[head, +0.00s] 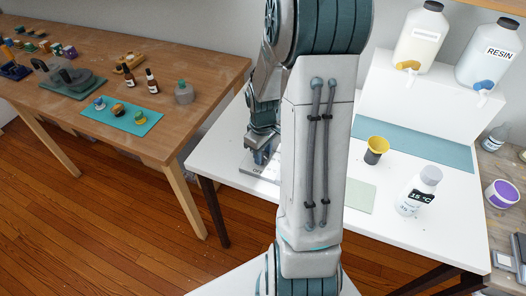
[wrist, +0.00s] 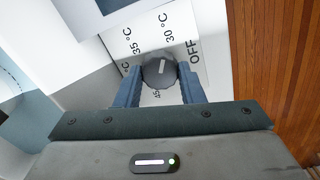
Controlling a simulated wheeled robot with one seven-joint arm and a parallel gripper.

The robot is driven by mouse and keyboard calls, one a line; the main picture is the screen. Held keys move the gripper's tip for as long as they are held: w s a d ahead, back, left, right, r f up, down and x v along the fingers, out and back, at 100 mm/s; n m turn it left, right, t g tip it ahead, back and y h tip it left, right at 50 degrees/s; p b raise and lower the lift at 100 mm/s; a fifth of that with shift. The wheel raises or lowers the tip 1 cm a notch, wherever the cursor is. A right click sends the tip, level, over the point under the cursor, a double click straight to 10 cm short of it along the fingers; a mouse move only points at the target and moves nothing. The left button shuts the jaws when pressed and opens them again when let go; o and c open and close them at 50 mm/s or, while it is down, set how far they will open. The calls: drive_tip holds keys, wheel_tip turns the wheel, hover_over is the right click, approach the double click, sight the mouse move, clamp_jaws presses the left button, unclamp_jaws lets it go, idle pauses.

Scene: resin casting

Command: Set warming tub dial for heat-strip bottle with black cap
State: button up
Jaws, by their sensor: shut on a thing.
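The dial (wrist: 158,72) is a dark round knob with a white pointer line on a white panel (wrist: 190,30) printed OFF, 30 °C, 35 °C and a partly covered 45. The pointer is directed upward in the wrist view, roughly at the 30 °C mark. My gripper (wrist: 160,85) is shut on the dial, one blue finger on each side; it also shows in the head view (head: 262,156). A white bottle (head: 406,205) with a pale grey cap and a black strip reading 15 °C stands on the white table. I see no black cap on it. My arm hides most of the tub.
A yellow-rimmed dark cup (head: 375,150) and a pale green mat (head: 359,197) are on the white table (head: 440,240). Two large jugs (head: 420,38) stand on a white stand behind. A wooden table (head: 120,60) with bottles and small parts is at left.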

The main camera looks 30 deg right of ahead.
sight(263, 155)
drive_tip(key=shift+w, duration=0.1)
drive_tip(key=o, duration=1)
wheel_tip(263, 155, up, 14)
